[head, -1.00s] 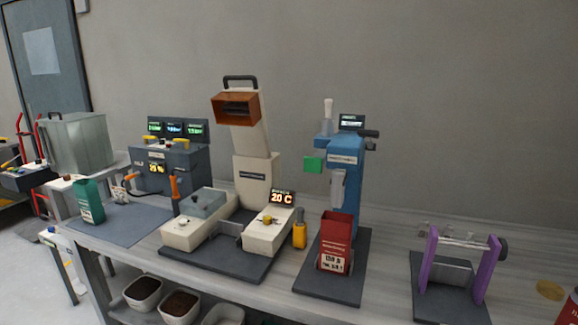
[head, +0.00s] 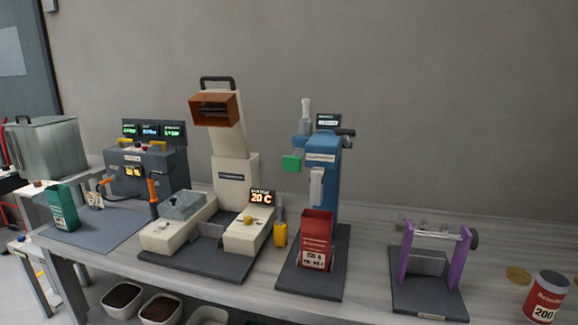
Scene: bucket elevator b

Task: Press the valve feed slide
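No part is clearly readable as the valve feed slide. A blue upright machine (head: 324,176) stands on a dark base plate, with a white-topped post (head: 306,110), a small dark screen (head: 328,122) and a dark handle at its top right. A green block (head: 292,163) sticks out on its left side, and a pale spout (head: 317,186) hangs at its front. An open-topped red bag (head: 315,240) stands upright below the spout. A cream machine (head: 232,170) with an orange-brown hood (head: 215,107) stands to its left. Neither of my grippers is in view.
A yellow bottle-like object (head: 280,230) stands between the two machines. A purple-sided frame (head: 432,255) and a red-and-white can (head: 546,297) are at right. A dark control box (head: 150,165) and a green pack (head: 62,207) are at left. Bench (head: 365,250) is clear between blue machine and purple frame.

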